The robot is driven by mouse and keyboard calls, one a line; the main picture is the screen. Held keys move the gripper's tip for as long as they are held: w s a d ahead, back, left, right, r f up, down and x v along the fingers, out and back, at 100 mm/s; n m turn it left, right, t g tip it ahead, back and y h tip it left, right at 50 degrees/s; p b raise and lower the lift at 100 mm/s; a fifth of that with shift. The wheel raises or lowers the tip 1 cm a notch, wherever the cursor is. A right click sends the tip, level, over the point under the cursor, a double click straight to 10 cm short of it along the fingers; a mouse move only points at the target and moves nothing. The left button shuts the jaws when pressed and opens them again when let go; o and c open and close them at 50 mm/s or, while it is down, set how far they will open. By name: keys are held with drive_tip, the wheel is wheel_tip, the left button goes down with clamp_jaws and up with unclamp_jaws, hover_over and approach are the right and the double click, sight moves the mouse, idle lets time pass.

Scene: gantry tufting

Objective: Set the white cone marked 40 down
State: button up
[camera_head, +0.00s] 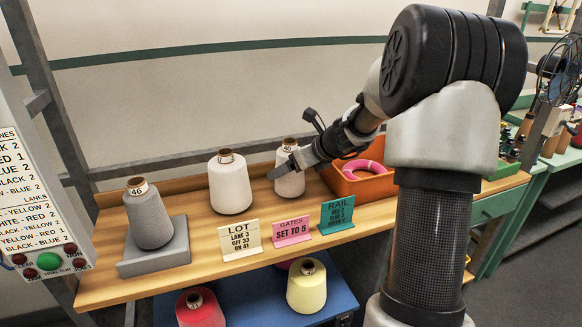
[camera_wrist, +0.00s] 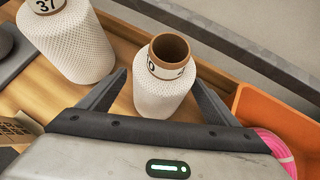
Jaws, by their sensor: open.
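The white cone marked 40 (camera_head: 290,181) stands upright on the wooden shelf, left of the orange bin. In the wrist view the same cone (camera_wrist: 163,98) stands between the two fingers of my gripper (camera_wrist: 158,78), with its brown tube top open toward the camera and its label partly turned away. My gripper (camera_head: 296,160) is open around the cone, one finger on each side. A small gap shows between the cone and each finger in the wrist view. The cone's base is partly hidden behind my gripper's body in that view.
A white cone marked 37 (camera_head: 230,186) stands to the left, and a grey cone marked 46 (camera_head: 150,222) on a grey block (camera_head: 158,257). The orange bin (camera_head: 350,186) holds a pink ring. LOT (camera_head: 240,241), GATES (camera_head: 292,231) and RAIL (camera_head: 337,214) signs line the shelf's front.

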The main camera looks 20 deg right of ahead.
drive_tip(key=v, duration=1.1)
drive_tip(key=shift+s+r+p, duration=0.25)
drive_tip(key=shift+s+p, duration=0.05)
drive_tip(key=shift+p, duration=0.05)
drive_tip(key=shift+d, duration=0.1)
